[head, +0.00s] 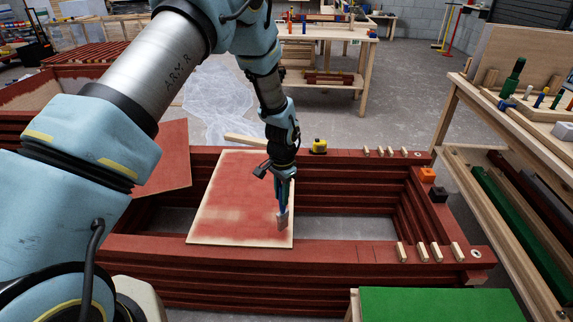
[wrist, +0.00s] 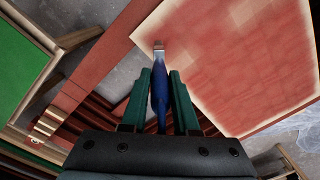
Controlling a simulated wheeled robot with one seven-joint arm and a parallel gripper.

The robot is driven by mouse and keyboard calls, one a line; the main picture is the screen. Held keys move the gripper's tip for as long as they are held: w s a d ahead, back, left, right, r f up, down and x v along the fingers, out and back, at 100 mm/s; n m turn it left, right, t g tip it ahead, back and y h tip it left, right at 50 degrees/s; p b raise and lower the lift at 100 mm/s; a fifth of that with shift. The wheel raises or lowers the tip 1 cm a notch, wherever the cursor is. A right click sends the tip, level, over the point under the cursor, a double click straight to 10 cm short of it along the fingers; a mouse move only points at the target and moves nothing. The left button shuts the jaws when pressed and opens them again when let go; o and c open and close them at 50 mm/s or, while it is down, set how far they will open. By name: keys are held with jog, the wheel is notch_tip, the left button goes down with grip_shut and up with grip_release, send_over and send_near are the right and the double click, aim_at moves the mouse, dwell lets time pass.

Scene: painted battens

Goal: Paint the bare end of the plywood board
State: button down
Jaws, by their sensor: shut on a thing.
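The plywood board (head: 232,193) lies across the red batten frame, mostly painted red. Pale bare wood shows along its edges and in a lighter patch near its front left; the board also fills the upper right of the wrist view (wrist: 245,60). My gripper (head: 282,180) is shut on a paintbrush with a blue handle (wrist: 159,95), pointing down over the board's front right part. The brush's tip (head: 282,222) is at or just above the board near its right edge; I cannot tell if it touches.
The red batten stack (head: 330,258) surrounds an open gap right of the board. Small wooden pegs (head: 428,252) stand on its front rail. A yellow object (head: 319,146) sits on the back rail. A green-topped table (head: 430,304) is in front, and a workbench (head: 455,110) at right.

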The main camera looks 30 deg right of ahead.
jog(key=shift+r+p, duration=1.7)
jog(key=shift+r, duration=1.35)
